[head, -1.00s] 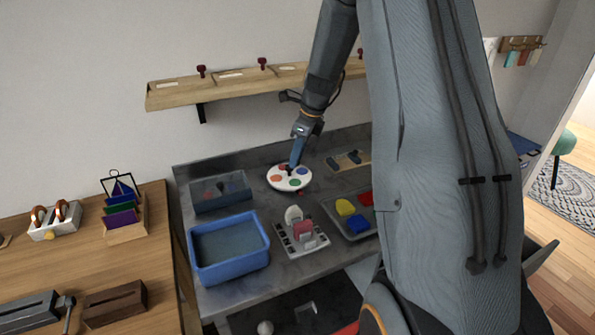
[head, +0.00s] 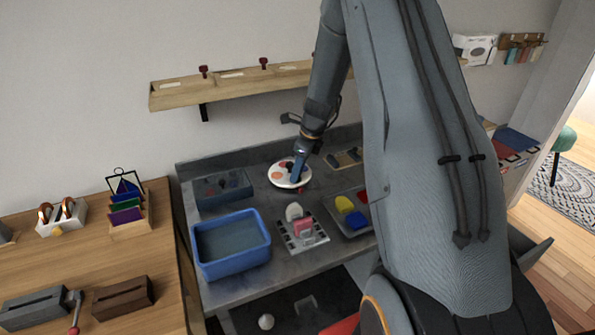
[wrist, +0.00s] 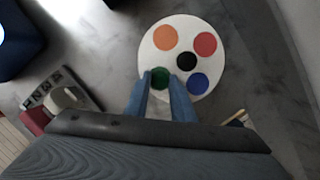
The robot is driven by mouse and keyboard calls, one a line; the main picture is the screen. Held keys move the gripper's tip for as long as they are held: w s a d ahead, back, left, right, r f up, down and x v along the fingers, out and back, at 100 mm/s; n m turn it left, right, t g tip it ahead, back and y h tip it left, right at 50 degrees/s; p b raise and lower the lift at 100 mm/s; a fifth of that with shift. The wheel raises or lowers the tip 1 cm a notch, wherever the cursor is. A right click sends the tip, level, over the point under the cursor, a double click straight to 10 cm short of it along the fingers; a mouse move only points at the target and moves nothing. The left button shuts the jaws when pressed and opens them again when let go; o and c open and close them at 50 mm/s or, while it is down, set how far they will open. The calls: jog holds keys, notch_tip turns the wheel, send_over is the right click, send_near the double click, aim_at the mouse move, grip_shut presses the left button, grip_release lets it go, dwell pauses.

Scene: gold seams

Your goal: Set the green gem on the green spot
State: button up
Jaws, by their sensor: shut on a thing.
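A white round plate (wrist: 150,55) with coloured spots lies on the grey bench. In the wrist view its orange, red, blue and central black spots are clear. My gripper (wrist: 161,80) has its two blue fingers over the plate's near edge, with a dark green patch between the tips. This looks like the green gem (wrist: 160,77) held at the green spot; gem and spot cannot be told apart, nor whether they touch. In the head view my gripper (head: 296,180) covers the front right of the plate (head: 275,183), hiding the gem. A small reddish bit shows just below the fingertips.
A slotted rack (head: 302,240) and a tray (head: 352,228) with yellow and blue pieces stand in front. A wooden shelf (head: 235,84) hangs behind.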

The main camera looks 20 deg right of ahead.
aim_at(302, 181)
jog(key=o, duration=1)
jog(key=shift+f, duration=0.1)
jog(key=b+v, duration=0.1)
jog(key=v, duration=0.6)
jog(key=s+a+r+n, duration=0.1)
jog(key=s+a+n, duration=0.2)
jog(key=s+n, duration=0.1)
jog(key=s+a+r+n, duration=0.1)
jog(key=s+a+n, duration=0.2)
jog(key=s+n, duration=0.1)
jog(key=s+a+r+n+g+h, duration=0.1)
jog(key=s+a+n, duration=0.3)
jog(key=s+n, duration=0.1)
jog(key=shift+s+r+n+b, duration=0.1)
jog(key=shift+r+n+b, duration=0.25)
jog(key=shift+n, duration=0.15)
jog(key=shift+s+a+n+h, duration=0.2)
jog(key=shift+s+a+n, duration=0.65)
jog(key=shift+s+n, duration=1.35)
jog(key=shift+s+a+n+h, duration=0.2)
jog(key=shift+s+a+n, duration=0.65)
jog(key=shift+s+n, duration=1.35)
jog(key=shift+s+a+n+h, duration=0.2)
jog(key=shift+s+a+n, duration=0.6)
jog(key=shift+s+n, duration=1.4)
